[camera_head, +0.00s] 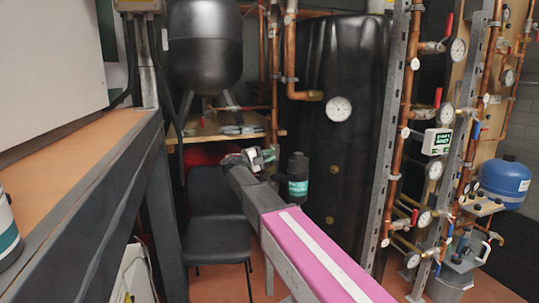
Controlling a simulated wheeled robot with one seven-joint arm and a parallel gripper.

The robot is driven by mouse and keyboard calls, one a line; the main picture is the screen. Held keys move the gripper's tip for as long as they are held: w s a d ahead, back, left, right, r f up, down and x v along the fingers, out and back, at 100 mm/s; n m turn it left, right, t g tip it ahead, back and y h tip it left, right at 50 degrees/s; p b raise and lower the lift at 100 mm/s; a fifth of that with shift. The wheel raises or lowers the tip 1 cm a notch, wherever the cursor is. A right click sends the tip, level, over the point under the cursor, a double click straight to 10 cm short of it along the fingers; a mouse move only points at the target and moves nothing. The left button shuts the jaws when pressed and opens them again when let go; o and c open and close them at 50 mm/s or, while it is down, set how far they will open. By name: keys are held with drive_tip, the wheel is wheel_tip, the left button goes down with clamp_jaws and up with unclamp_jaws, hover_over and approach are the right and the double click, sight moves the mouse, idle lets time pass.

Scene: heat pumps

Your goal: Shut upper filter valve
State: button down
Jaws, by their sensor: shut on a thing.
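My arm reaches in from the lower right, and my gripper (251,157) is at its far end, left of the black filter canister (298,168). The canister is upright and has a teal label. My gripper is shut on the upper filter valve, at about the height of the canister's top. The gripper and arm hide most of the valve, its handle and the pipe below, so I cannot tell the handle's angle.
A black chair (213,225) stands below and left of my gripper. A grey steel frame with a wooden top (70,160) fills the left. A tall black tank (345,100) stands behind. Copper pipes with gauges and valves (435,170) and a blue vessel (505,180) are at right.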

drive_tip(key=shift+s+f, duration=0.1)
drive_tip(key=shift+f, duration=0.05)
drive_tip(key=c, duration=1)
unclamp_jaws()
drive_tip(key=shift+c, duration=0.2)
drive_tip(key=v, duration=1)
drive_tip(key=shift+a, duration=0.4)
drive_tip(key=shift+s, duration=0.1)
